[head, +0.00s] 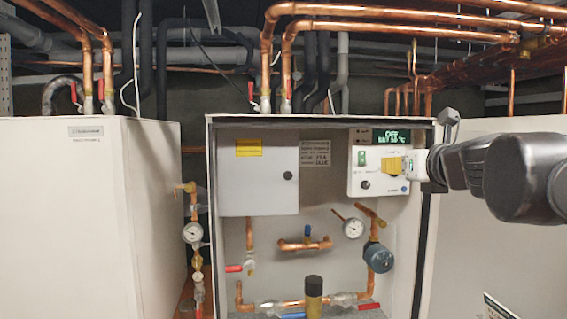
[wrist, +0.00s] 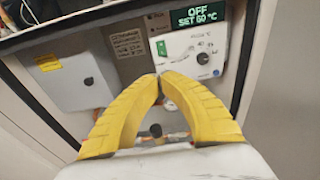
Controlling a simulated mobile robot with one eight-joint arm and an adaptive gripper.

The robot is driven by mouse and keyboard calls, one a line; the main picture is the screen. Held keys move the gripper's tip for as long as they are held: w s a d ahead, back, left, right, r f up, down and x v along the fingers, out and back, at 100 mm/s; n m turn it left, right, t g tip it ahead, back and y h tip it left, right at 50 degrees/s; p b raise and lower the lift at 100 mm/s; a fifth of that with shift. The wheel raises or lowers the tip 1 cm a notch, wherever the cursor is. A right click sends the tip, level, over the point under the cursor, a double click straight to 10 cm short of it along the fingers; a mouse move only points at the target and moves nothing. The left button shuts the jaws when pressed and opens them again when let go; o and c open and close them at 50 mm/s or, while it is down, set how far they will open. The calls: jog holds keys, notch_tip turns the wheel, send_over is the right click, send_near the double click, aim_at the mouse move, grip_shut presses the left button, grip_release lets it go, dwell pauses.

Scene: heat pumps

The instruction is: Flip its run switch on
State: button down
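The white control panel (head: 378,190) is at the upper right inside the open cabinet; it also shows in the wrist view (wrist: 190,42). My gripper (head: 385,164) is in front of the panel, just right of the switch. In the wrist view its yellow fingertips (wrist: 161,77) meet with nothing visible between them. I cannot tell whether they touch the panel.
A dark dial (wrist: 203,58) is on the panel's right part. A grey box (head: 258,180) stands left of the panel. Copper pipes, a gauge (head: 353,228) and a blue pump (head: 378,257) lie below. The cabinet's right edge (head: 424,245) is close to my arm.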

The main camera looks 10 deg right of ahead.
aim_at(358, 165)
jog(key=w+p, duration=0.1)
jog(key=w, duration=0.3)
jog(key=w+f, duration=0.1)
jog(key=w, duration=0.3)
jog(key=w+p, duration=0.1)
jog(key=w, duration=0.4)
jog(key=shift+a+f+p, duration=0.25)
jog(key=shift+p, duration=0.1)
jog(key=shift+w+f, duration=0.15)
jog(key=shift+w, duration=0.3)
